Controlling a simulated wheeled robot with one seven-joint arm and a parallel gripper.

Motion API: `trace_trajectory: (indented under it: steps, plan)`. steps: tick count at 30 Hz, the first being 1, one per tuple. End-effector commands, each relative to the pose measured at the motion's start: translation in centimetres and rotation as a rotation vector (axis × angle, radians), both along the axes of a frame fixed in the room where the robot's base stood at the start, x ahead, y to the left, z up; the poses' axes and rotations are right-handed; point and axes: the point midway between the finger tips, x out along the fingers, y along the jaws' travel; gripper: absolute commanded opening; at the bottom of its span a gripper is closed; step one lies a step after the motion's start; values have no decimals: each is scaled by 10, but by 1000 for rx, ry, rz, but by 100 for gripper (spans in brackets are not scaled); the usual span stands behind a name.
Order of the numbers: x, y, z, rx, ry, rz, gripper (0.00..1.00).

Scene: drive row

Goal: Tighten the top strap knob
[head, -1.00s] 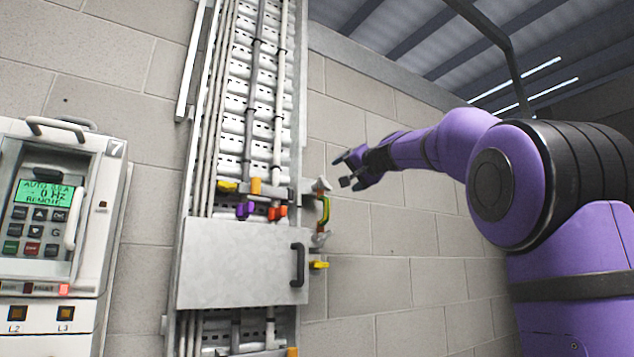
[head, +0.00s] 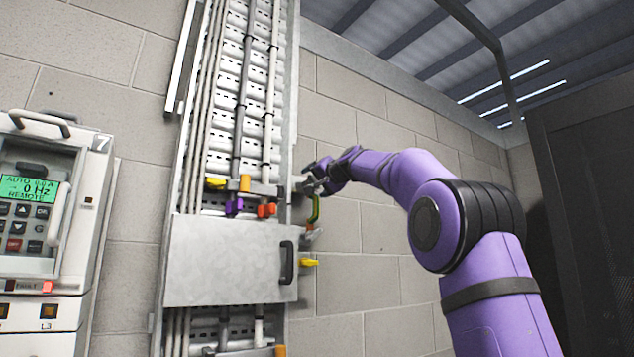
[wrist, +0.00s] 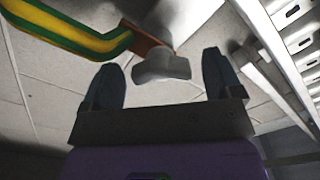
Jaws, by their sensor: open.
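The top strap knob is a grey winged knob (wrist: 162,69) at the end of a green-and-yellow strap (wrist: 75,38) with a copper-coloured lug (wrist: 146,47). In the wrist view it appears between the two fingers of my gripper (wrist: 160,62), with a gap on each side. My gripper is open, and I see no contact. In the head view my gripper (head: 315,176) is at the strap's upper end and mostly hides the top knob. The strap (head: 316,209) hangs on the cabinet's right side, with a lower grey knob (head: 313,234) at its bottom end.
A grey cover with a black handle (head: 287,262) stands left of the strap, and a yellow knob (head: 309,262) sticks out below. A drive panel (head: 40,215) is at left. The block wall at right is clear.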

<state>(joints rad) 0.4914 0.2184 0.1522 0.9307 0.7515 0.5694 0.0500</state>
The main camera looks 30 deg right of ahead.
Motion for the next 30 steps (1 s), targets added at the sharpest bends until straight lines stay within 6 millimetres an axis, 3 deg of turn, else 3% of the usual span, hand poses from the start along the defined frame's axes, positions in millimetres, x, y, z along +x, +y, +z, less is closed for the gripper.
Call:
trace_trajectory:
  steps: [5,11,30]
  plan:
    - [0,0,0,0,0,0,83]
    - [0,0,0,0,-1,-1,37]
    - [0,-1,0,138,6,0,36]
